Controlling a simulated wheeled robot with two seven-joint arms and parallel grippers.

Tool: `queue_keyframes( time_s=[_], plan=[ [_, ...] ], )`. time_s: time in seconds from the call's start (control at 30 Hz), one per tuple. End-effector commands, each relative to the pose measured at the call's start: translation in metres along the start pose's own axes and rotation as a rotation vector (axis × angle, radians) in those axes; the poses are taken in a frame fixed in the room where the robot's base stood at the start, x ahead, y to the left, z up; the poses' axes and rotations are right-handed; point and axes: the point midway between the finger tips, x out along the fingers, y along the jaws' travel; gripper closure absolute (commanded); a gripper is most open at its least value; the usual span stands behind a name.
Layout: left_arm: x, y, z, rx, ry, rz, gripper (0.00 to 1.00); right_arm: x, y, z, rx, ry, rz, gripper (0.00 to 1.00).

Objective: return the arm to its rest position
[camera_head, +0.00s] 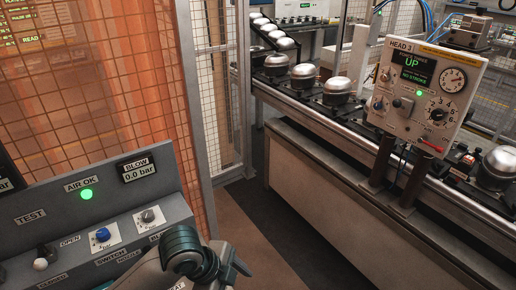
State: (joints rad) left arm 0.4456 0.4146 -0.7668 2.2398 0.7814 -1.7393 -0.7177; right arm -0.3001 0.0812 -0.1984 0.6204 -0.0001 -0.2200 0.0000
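One of my arms shows at the bottom, left of centre, as a grey link with dark teal ringed joints, in front of the lower right corner of a grey control console (62,210). I cannot tell for sure which arm it is. A small dark part sticks out to its right, but no fingertips can be made out. Neither gripper shows clearly, and no held object is seen. The arm covers part of the console's lower labels.
The console has a lit green AIR OK lamp (86,195), a BLOW display (137,169) reading 0.0 bar, and knobs. A mesh fence (95,110) stands behind. Floor (275,225) between is clear.

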Motion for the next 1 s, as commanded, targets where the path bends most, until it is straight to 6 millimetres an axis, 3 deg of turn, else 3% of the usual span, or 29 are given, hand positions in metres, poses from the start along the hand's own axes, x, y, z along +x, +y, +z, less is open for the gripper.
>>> queue_keyframes(
  time_s=[0.17, 0.37, 0.57, 0.7, 1.0],
  plan=[
    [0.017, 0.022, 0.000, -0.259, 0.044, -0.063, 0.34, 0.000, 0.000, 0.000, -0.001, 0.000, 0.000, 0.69],
    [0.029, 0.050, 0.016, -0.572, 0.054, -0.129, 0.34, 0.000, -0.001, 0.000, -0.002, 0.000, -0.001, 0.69],
    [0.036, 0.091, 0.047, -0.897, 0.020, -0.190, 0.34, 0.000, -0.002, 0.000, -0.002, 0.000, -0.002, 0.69],
    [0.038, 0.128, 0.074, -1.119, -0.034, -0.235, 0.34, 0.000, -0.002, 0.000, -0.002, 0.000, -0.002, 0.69],
    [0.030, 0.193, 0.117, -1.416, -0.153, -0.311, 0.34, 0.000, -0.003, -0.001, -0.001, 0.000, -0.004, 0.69]
  ],
)
